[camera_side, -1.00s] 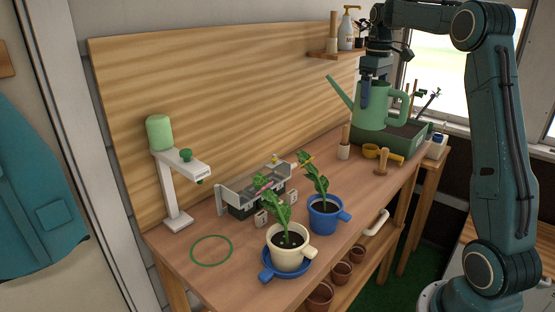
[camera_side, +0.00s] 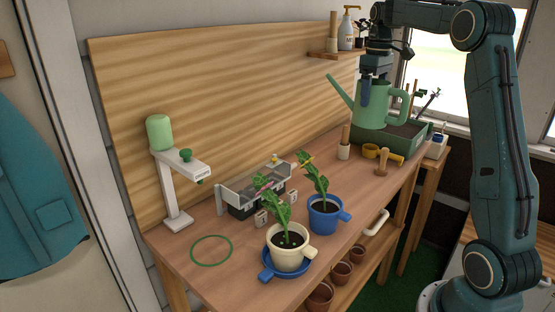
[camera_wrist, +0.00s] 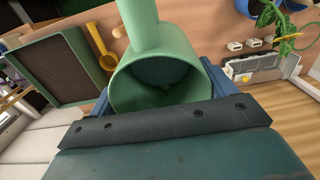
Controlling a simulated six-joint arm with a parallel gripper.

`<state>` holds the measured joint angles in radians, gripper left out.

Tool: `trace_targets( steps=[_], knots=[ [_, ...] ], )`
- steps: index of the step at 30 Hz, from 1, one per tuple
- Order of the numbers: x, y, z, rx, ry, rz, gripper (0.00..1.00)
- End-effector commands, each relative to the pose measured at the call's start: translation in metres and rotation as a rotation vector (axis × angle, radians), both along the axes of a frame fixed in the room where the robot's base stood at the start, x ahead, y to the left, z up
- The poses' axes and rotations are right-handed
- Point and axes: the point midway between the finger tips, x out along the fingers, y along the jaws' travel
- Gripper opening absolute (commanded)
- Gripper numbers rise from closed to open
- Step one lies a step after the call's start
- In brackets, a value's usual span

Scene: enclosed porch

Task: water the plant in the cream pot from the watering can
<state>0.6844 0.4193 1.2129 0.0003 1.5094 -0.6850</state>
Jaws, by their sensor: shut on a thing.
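My gripper (camera_side: 371,92) is shut on the green watering can (camera_side: 373,106) and holds it upright above the far end of the bench, by the soil tray. The can's spout points up and left. In the wrist view the can (camera_wrist: 180,45) fills the middle, its open top facing the camera. The cream pot (camera_side: 288,249) with a leafy plant (camera_side: 278,214) stands at the near end of the bench on a blue saucer (camera_side: 268,274), well away from the can. A blue pot (camera_side: 324,218) with a similar plant stands just behind it.
A green soil tray (camera_side: 412,152) sits at the far end, with a yellow scoop (camera_side: 372,151) beside it. A grey rack (camera_side: 240,191) and a white stand with a green bottle (camera_side: 159,133) stand along the back. A green ring (camera_side: 211,250) lies at the near left.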

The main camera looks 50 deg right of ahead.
Motion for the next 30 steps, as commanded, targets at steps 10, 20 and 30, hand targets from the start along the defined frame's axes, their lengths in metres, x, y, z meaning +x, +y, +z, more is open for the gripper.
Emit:
trace_targets(
  steps=[10, 20, 30],
  knots=[
    [0.001, 0.0, 0.008, -0.002, -0.003, 0.0, 0.52],
    [0.001, 0.0, 0.035, -0.002, -0.002, 0.0, 0.52],
    [-0.001, 0.011, 0.055, -0.001, -0.002, 0.023, 0.52]
  ],
)
